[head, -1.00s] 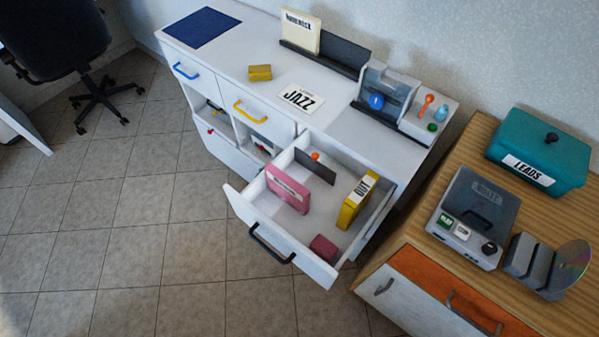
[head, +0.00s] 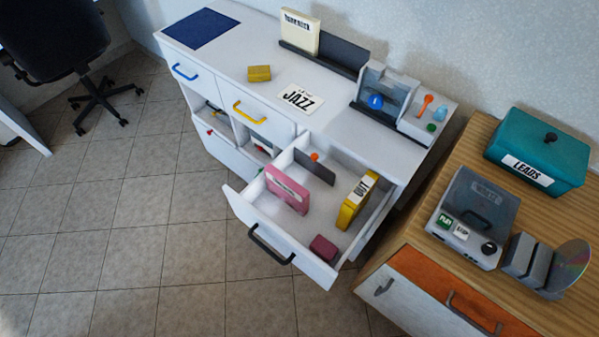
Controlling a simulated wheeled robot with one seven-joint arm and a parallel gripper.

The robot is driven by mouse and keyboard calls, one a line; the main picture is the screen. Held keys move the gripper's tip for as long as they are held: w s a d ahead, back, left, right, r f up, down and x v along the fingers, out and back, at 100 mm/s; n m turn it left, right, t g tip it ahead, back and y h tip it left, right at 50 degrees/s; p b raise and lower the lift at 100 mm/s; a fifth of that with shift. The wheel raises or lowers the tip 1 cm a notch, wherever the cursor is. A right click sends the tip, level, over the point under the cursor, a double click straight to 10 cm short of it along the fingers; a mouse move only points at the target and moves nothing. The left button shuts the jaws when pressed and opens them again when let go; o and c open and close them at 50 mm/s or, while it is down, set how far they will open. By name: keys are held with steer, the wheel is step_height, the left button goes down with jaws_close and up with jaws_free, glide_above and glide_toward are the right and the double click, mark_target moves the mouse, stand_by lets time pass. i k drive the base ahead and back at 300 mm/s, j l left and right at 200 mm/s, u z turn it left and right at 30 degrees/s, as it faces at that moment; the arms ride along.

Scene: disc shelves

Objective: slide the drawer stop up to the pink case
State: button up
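The white drawer (head: 262,226) with a black handle stands pulled open at the front right of the white cabinet. Inside it, the pink case (head: 286,190) stands upright near the drawer's left front side. The drawer stop seems to be the dark grey plate (head: 314,168) with an orange knob (head: 314,156), standing across the drawer behind the pink case. A gap shows between the plate and the case. A yellow case (head: 357,200) stands upright on the drawer's right side. A small dark pink block (head: 323,247) lies in the front right corner. My gripper is not in view.
The cabinet top holds a JAZZ card (head: 300,97), a small yellow box (head: 259,73), a blue mat (head: 201,27) and a dark rack (head: 325,58). A wooden-topped cabinet (head: 410,240) with a teal LEADS box (head: 538,150) and a grey player (head: 473,215) stands close at right.

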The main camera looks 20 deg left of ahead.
mark_target(309, 163)
steer(key=i+j+u, duration=0.15)
steer(key=u, duration=0.2)
steer(key=i+j+u, duration=0.1)
steer(key=u, duration=0.25)
steer(key=i+u, duration=0.35)
steer(key=k+j, duration=0.05)
